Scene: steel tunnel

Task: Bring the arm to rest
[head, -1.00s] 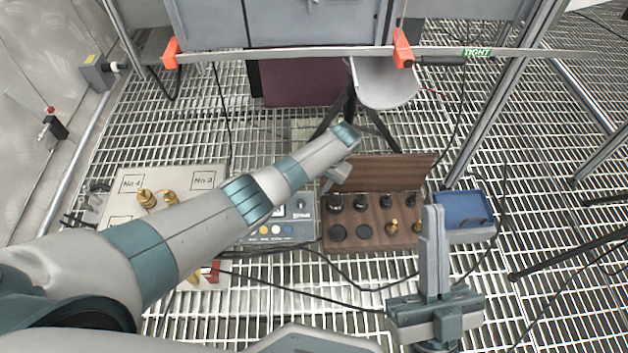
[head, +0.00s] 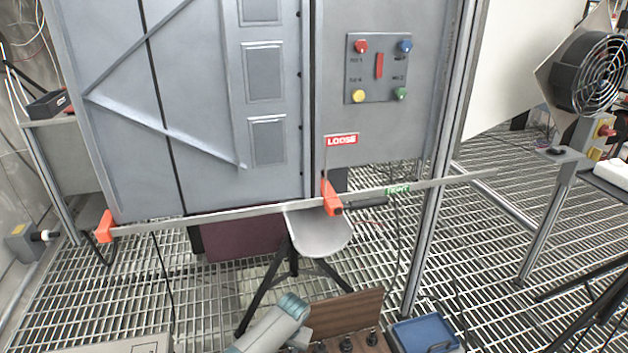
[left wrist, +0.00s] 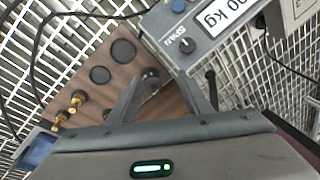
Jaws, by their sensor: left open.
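My left arm's wrist (head: 280,318) shows at the bottom edge of the head view, in front of the wooden case; its fingers cannot be made out there. In the left wrist view my left gripper (left wrist: 166,76) has its two dark fingers spread apart, with nothing held between them. Beyond the fingers are the wooden case (left wrist: 112,97), with dark round pieces and brass weights, and a grey instrument box (left wrist: 190,62) with a knob marked SPAN and a display reading kg. Whether the fingers touch either one cannot be told. My right gripper is out of view.
A long metal bar (head: 255,208) with orange brackets crosses the grey cabinet (head: 270,190). A grey seat on black legs (head: 320,235) stands below it. The case's raised lid (head: 343,312) and a blue tray (head: 428,334) are at the bottom. Open grating (head: 465,250) lies right.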

